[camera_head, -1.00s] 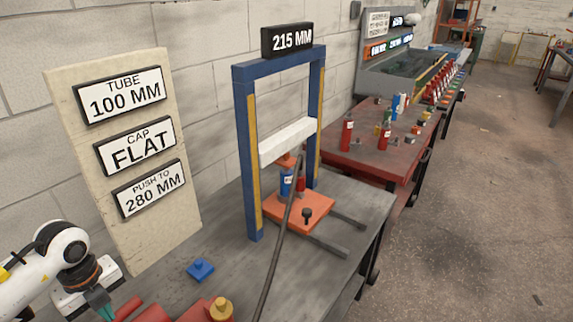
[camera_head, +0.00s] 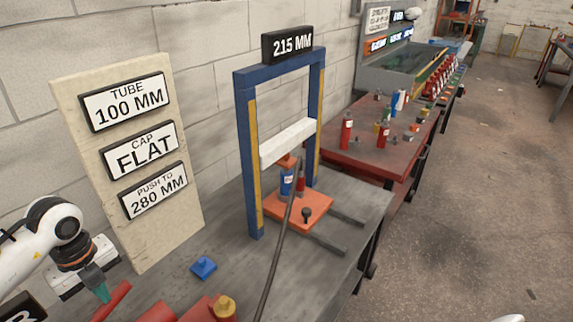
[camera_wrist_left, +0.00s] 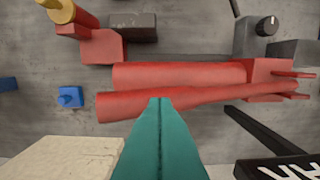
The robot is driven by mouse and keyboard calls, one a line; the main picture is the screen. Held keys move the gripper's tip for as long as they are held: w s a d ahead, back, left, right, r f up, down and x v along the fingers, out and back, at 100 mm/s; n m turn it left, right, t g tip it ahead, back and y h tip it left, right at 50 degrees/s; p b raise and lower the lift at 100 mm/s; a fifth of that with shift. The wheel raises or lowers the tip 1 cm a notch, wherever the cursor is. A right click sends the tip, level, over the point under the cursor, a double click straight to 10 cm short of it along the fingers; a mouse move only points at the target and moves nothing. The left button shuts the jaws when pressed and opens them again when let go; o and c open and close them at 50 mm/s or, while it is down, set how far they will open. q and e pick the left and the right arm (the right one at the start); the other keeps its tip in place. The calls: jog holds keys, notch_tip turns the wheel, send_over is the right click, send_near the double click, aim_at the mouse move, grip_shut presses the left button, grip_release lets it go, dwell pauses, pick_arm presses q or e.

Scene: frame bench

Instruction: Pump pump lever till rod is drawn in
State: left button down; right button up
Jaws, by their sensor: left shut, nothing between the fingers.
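My left gripper (camera_head: 104,296) is at the lower left in the head view, over the bench near the red pump lever (camera_head: 112,299). In the left wrist view its teal fingertips (camera_wrist_left: 160,101) are shut and empty, overlapping the edge of the lever (camera_wrist_left: 215,98); I cannot tell whether they touch it. The red pump body (camera_wrist_left: 180,75) lies alongside the lever. The blue press frame (camera_head: 245,150) shows 215 MM and has a white crossbar (camera_head: 287,143). A small blue cylinder (camera_head: 286,181) with an orange top stands beneath the crossbar; how far its rod extends is unclear.
A sign board (camera_head: 75,150) reads tube 100 MM, cap FLAT, push to 280 MM. A blue knobbed piece (camera_head: 203,267) and a yellow-topped red block (camera_head: 224,307) are on the bench. A dark hose (camera_head: 277,245) runs to the press. A red table (camera_head: 375,158) stands behind.

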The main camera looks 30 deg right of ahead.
dwell(0.3)
pick_arm(q)
jog(key=shift+r+p, duration=1.4)
jog(key=shift+r, duration=1.15)
jog(key=shift+f, duration=0.1)
